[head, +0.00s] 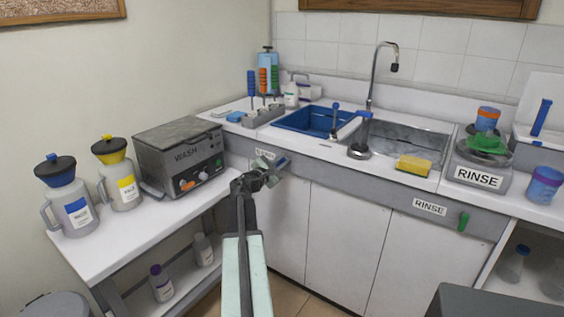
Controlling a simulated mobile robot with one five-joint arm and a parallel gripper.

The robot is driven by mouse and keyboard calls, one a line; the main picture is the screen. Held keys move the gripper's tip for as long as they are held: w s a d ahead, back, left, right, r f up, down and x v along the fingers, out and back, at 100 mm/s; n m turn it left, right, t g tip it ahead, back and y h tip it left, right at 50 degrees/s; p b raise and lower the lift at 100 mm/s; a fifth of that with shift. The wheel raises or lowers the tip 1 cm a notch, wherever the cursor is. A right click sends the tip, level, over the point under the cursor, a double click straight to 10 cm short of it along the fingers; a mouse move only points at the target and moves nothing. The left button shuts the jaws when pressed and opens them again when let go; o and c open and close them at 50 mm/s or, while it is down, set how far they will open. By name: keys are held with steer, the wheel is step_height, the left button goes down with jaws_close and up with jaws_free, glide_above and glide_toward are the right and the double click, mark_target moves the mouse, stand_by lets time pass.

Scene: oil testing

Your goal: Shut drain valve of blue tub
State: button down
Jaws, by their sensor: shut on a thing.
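The blue tub (300,123) is set into the white counter, left of the metal sink. Below it, on the grey front panel, is a small blue valve handle (283,161), tilted up to the right and partly covered by my gripper. My gripper (273,166) reaches up to the panel and is shut on this blue handle. The jaws hide part of the handle and its mount. A white label (264,154) just above is partly hidden.
A green handle (463,221) hangs upright on the panel at right, beside a RINSE label (430,207). A yellow sponge (413,165) lies by the sink (405,139).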

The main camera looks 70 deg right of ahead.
steer(key=m, duration=0.5)
steer(key=shift+s+a+f+m, duration=0.1)
steer(key=shift+s+f+m, duration=0.2)
steer(key=shift+f, duration=0.1)
steer(key=shift+f+m+b, duration=0.15)
steer(key=shift+m+b, duration=0.15)
steer(key=shift+m, duration=0.8)
steer(key=shift+f+m+b, duration=0.1)
steer(key=shift+m+b, duration=0.15)
steer(key=shift+m, duration=0.85)
steer(key=c, duration=1.4)
jaws_free()
steer(key=shift+a, duration=0.1)
steer(key=v, duration=0.7)
steer(key=shift+a, duration=0.3)
